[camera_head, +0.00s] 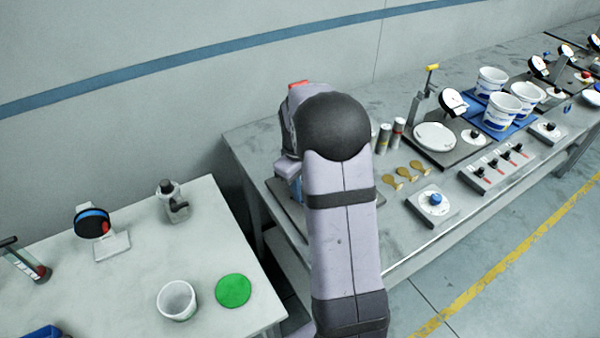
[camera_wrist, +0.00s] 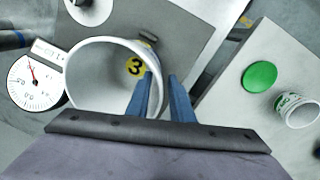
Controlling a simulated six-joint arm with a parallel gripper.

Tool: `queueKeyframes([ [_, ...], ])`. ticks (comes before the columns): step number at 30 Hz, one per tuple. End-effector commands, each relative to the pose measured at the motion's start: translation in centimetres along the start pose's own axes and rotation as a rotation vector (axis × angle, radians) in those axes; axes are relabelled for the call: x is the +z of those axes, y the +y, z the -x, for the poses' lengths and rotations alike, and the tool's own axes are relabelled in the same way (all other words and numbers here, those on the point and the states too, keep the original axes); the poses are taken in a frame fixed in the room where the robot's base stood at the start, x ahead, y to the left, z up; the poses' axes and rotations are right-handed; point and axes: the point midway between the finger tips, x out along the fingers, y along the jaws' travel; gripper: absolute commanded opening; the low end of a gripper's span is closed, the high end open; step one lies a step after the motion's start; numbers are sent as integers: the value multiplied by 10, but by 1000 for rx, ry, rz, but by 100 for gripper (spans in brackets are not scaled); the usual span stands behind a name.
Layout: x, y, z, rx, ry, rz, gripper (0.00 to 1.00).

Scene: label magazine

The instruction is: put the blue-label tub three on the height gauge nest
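A white open tub (camera_wrist: 88,75) fills the left middle of the wrist view. A yellow disc with a black 3 shows inside its rim outline. My gripper (camera_wrist: 161,77) has its two blue fingers at the tub's right rim, one inside the opening and one outside. I cannot tell whether they press on the wall. The tub's label is hidden in the wrist view. A white dial gauge (camera_wrist: 35,82) stands just left of the tub, over a grey base plate (camera_wrist: 190,35). In the head view my arm hides most of this spot.
The left table holds a white tub (camera_head: 177,301), a green disc (camera_head: 233,290), a dial stand (camera_head: 107,243) and a grey device (camera_head: 172,203). On the long bench are cans (camera_head: 384,138), a round-plate scale (camera_head: 435,136), several tubs on a blue mat, and a switch box (camera_head: 495,168).

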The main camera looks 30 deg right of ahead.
Motion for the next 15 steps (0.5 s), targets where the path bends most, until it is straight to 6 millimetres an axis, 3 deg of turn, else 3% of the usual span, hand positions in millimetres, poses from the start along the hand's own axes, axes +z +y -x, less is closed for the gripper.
queueKeyframes([
  [9, -1, 0, 56, 3, 4, 0, 20],
  [15, -1, 0, 78, 1, 3, 0, 20],
])
